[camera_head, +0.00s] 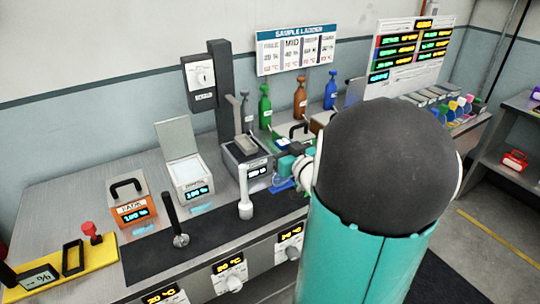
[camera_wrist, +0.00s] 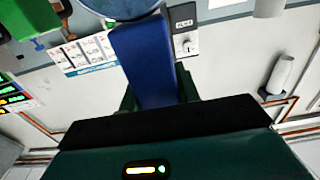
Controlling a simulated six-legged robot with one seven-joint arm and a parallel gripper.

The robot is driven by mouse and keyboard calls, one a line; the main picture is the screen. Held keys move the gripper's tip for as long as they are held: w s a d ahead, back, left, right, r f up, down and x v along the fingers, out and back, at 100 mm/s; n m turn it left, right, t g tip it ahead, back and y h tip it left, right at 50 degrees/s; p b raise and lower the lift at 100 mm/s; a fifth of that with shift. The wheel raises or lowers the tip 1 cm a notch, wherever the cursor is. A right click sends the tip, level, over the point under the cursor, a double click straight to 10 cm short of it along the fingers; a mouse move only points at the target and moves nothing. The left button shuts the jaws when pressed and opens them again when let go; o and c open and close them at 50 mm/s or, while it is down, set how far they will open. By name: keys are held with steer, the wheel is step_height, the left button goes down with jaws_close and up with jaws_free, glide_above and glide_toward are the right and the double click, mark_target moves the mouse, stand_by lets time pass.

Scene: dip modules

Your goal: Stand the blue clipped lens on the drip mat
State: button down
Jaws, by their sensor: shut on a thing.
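My gripper (camera_wrist: 158,92) is shut on the blue clip of the lens (camera_wrist: 145,62) in the wrist view, with one dark finger on each side. A round disc (camera_wrist: 120,9) at the clip's far end is cut off by the top edge. In the head view my gripper (camera_head: 290,168) is over the bench, partly hidden by my own arm, with a bit of blue (camera_head: 283,185) beside it. A long black mat (camera_head: 150,258), probably the drip mat, lies along the bench's front. The held lens is off it, as far as I can see.
A black-handled tool (camera_head: 178,222) and a white tool (camera_head: 245,196) stand on the mat. Behind it are an orange box (camera_head: 132,210), a white lidded unit (camera_head: 190,178) and a grey unit (camera_head: 245,165). Several coloured bottles stand at the back. The mat's left part is bare.

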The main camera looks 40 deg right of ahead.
steer(key=w+d+f, duration=0.2)
steer(key=d+f, duration=0.3)
steer(key=f, duration=0.4)
steer(key=shift+w+f, duration=0.15)
steer(key=shift+w, duration=0.25)
steer(key=shift+f, duration=0.15)
steer(key=c, duration=1)
jaws_free()
steer(key=v, duration=1.2)
